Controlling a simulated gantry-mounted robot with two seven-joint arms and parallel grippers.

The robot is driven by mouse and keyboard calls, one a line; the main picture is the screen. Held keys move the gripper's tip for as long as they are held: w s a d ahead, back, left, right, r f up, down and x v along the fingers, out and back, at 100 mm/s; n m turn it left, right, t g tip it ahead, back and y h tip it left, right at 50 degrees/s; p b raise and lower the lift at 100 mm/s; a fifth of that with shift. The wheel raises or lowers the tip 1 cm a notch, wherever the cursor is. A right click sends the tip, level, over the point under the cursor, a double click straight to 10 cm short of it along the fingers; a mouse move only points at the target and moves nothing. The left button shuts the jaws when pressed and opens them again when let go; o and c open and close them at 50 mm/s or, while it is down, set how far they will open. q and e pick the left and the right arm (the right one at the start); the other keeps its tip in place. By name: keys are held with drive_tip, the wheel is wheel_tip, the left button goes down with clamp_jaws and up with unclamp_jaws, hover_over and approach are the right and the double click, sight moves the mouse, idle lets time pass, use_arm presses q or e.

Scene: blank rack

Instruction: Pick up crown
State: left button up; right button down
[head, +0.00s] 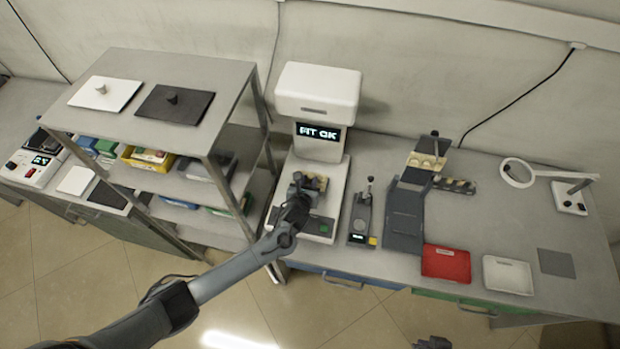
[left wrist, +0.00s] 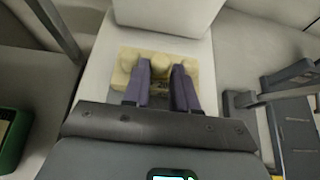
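The crown (left wrist: 161,66) looks like a cream, rounded tooth shape in the middle of a yellowish dental model (left wrist: 130,59) in the left wrist view. My left gripper (left wrist: 161,68) has its two dark fingers on either side of the crown, with a narrow gap between them. I cannot tell if the fingers touch it. In the head view my left gripper (head: 304,188) is over the base of the white machine (head: 318,92) whose screen reads "FIT OK". It partly hides the model there. A dark grey piece at the bottom edge may be my right gripper (head: 432,343).
A metal shelf rack (head: 225,80) stands close left of the machine. A small lever device (head: 362,215) and a dark stand (head: 404,215) are to its right. Red (head: 446,263) and white (head: 507,275) trays lie at the front. A ring lamp (head: 518,172) is far right.

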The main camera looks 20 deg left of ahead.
use_arm(q)
clamp_jaws()
drive_tip(key=shift+r, duration=0.1)
